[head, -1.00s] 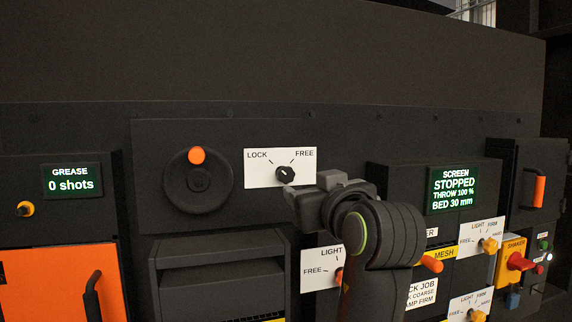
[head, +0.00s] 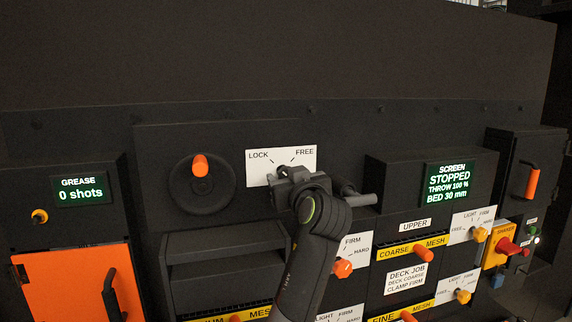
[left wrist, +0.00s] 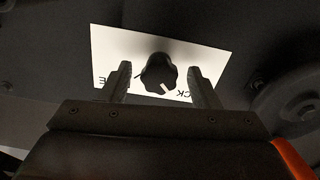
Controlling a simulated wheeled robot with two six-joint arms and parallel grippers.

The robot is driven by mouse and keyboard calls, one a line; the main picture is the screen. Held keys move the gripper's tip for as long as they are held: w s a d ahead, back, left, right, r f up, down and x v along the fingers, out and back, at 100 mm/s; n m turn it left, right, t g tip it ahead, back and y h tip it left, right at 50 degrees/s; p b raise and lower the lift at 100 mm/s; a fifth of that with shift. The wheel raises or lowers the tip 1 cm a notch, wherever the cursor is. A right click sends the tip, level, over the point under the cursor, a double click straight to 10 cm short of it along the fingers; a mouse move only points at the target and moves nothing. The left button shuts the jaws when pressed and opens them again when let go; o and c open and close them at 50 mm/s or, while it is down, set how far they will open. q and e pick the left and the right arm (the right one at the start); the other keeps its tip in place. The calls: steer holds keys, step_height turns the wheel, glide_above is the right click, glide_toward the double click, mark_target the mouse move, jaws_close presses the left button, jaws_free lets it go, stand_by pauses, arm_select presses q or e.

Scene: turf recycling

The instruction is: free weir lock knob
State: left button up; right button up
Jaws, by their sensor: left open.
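The weir lock knob is a black fluted knob (left wrist: 158,74) on a white LOCK/FREE plate (head: 308,159). In the left wrist view its white mark points down and slightly right, towards the partly hidden LOCK word. My left gripper (head: 284,175) is open in front of the plate and hides most of the knob in the head view. In the left wrist view its two fingers stand on either side of the knob, with a gap showing at each side. My right gripper is in neither view.
A black handwheel with an orange grip (head: 200,166) is left of the plate. A dark box with the SCREEN display (head: 449,184) juts out to the right. Orange and yellow knobs (head: 343,268) sit below, by white label cards.

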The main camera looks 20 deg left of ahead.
arm_select(q)
steer(key=shift+x, duration=0.85)
steer(key=shift+c, duration=0.2)
steer(key=c, duration=1)
steer(key=shift+o, duration=0.2)
